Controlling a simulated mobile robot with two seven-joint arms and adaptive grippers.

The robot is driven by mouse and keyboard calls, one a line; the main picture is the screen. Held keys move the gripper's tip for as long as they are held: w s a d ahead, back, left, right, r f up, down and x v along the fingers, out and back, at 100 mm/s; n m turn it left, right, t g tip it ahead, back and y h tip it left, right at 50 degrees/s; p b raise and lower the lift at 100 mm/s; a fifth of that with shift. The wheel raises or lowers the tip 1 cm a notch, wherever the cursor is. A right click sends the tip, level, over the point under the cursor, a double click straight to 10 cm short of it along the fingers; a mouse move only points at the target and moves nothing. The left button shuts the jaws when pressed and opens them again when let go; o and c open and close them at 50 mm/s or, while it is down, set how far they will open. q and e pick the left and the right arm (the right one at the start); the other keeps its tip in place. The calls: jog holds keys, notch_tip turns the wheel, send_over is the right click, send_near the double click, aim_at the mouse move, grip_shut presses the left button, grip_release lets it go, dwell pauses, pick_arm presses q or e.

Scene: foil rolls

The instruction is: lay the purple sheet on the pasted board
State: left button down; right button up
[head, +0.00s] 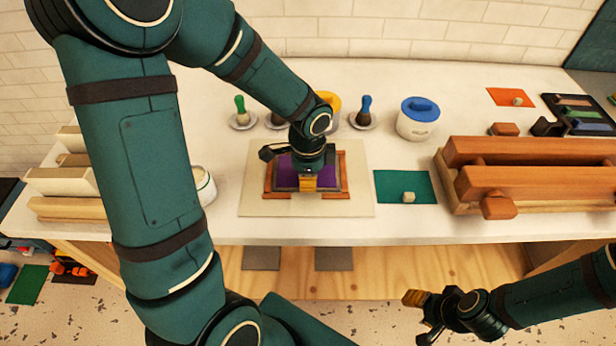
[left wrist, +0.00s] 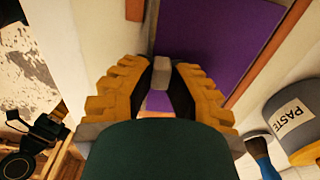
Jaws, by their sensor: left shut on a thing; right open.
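The purple sheet (head: 325,182) lies over the board's place in the middle of the table, inside reddish-brown wooden strips. Its purple surface also fills the top of the left wrist view (left wrist: 215,35). My left gripper (head: 308,180) is right above it, with the yellow fingers (left wrist: 160,85) shut on the sheet's small pale knob (left wrist: 161,68). The board (head: 282,182) shows only as a dark edge around the sheet; its paste is hidden. I cannot tell whether the sheet touches the board. My right gripper (head: 424,312) is open and empty, low in front of the table.
A pale mat (head: 257,206) lies under the wooden strips. A green sheet with a knob (head: 390,190) and a large wooden press-like frame (head: 530,160) are to the right. A blue-lidded pot (head: 417,118) and brushes (head: 365,108) stand behind. A grey paste pot (left wrist: 290,115) is near my left gripper.

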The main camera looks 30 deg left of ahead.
pick_arm(q)
jog(key=c, duration=0.5)
grip_release()
jog(key=shift+r, duration=0.1)
jog(key=shift+r+p, duration=3)
jog(key=shift+r, duration=0.45)
jog(key=shift+s+f, duration=0.1)
